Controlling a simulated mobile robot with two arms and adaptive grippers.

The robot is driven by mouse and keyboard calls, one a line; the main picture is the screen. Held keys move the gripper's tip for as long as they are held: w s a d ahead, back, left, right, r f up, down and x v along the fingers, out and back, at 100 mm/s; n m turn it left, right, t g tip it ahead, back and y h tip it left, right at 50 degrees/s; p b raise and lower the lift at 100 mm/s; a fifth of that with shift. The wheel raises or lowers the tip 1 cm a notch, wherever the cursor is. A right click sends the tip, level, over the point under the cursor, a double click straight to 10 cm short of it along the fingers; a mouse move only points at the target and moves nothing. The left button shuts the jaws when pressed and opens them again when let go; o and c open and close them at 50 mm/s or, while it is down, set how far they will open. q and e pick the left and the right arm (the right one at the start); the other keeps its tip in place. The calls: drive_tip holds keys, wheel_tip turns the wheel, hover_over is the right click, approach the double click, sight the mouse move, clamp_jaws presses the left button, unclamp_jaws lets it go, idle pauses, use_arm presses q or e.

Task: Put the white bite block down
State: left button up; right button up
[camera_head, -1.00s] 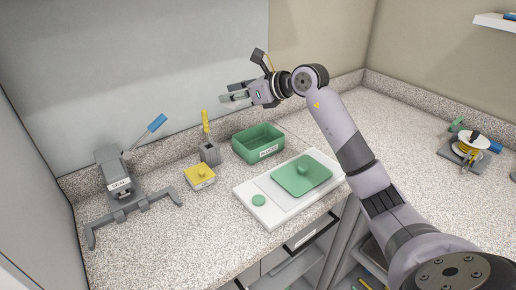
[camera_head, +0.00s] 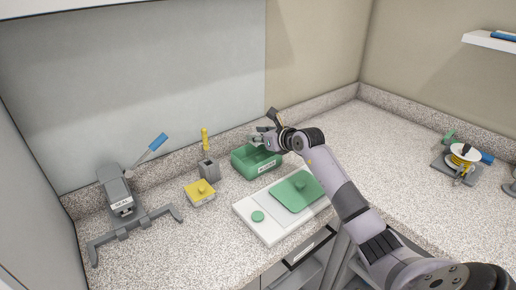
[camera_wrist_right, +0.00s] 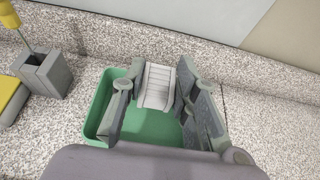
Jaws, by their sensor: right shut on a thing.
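The white bite block (camera_wrist_right: 157,86) is between the fingers of my right gripper (camera_wrist_right: 160,88) in the right wrist view, a pale ribbed piece. My right gripper is shut on it. In the head view the right gripper (camera_head: 262,139) is at the green bin (camera_head: 255,166), over its back right part, and the block is too small to make out. The green bin also shows under the fingers in the right wrist view (camera_wrist_right: 98,125). Its visible floor is bare. I cannot tell whether the block touches the bin. My left gripper is not in view.
A grey holder with a yellow-handled tool (camera_head: 209,168) and a yellow lidded block (camera_head: 200,191) stand left of the bin. A white board with a green lid (camera_head: 270,235) lies in front. A grey clamp device (camera_head: 122,205) is farther left. The right counter has free room.

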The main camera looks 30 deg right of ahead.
wheel_tip(320, 180, down, 6)
drive_tip(key=shift+r, duration=0.1)
idle(0.4)
